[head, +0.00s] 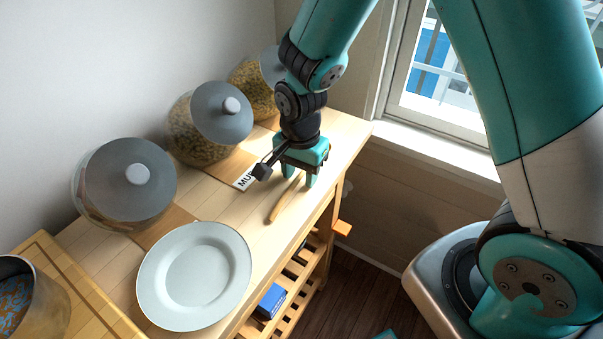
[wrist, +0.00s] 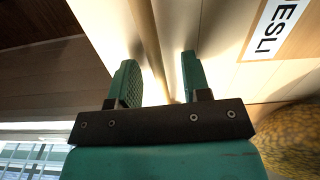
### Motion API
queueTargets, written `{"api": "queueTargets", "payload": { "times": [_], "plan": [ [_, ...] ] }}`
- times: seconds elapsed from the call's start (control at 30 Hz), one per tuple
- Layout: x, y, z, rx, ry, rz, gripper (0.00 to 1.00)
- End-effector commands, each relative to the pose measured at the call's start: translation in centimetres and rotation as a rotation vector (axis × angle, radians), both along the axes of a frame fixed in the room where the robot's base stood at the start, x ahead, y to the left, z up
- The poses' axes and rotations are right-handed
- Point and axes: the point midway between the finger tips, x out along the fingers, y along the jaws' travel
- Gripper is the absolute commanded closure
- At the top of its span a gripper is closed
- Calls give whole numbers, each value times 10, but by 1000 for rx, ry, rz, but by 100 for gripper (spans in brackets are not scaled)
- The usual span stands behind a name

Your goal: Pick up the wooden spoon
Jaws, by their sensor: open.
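The wooden spoon (head: 284,202) lies on the light wooden counter near its front edge, just below my gripper in the head view. Its far part is hidden by my gripper. My gripper (head: 298,180) points down over the spoon with its fingers apart. In the wrist view the spoon's handle (wrist: 152,45) runs between the two open fingers of my gripper (wrist: 160,78). The fingers stand one on each side of it, with gaps. I cannot tell exactly how high the fingertips are above the counter.
A pale plate (head: 243,262) lies on the counter (head: 225,208) nearer the camera. Lidded glass jars (head: 120,190) (head: 205,130) (head: 250,85) stand along the wall. A metal pot (head: 40,310) is at lower left. A blue box (head: 271,300) sits on a shelf below.

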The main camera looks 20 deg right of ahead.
Motion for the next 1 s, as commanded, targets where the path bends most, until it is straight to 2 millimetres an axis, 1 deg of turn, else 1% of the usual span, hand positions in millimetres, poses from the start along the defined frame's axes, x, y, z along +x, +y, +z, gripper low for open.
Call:
{"api": "queueTargets", "payload": {
  "times": [0.17,0.27,0.3,0.37,0.63,0.77,0.87,0.97,1.0],
  "plan": [
    [0,0,0,0,0,0,56],
    [0,0,0,0,0,0,77],
    [0,0,0,0,0,0,86],
    [0,0,0,0,0,0,100],
    [0,0,0,0,0,0,100],
    [1,0,4,0,-2,0,100],
    [1,0,11,0,-2,0,100],
    [1,0,27,1,-5,0,100],
    [1,0,35,1,-7,0,100]
  ]
}}
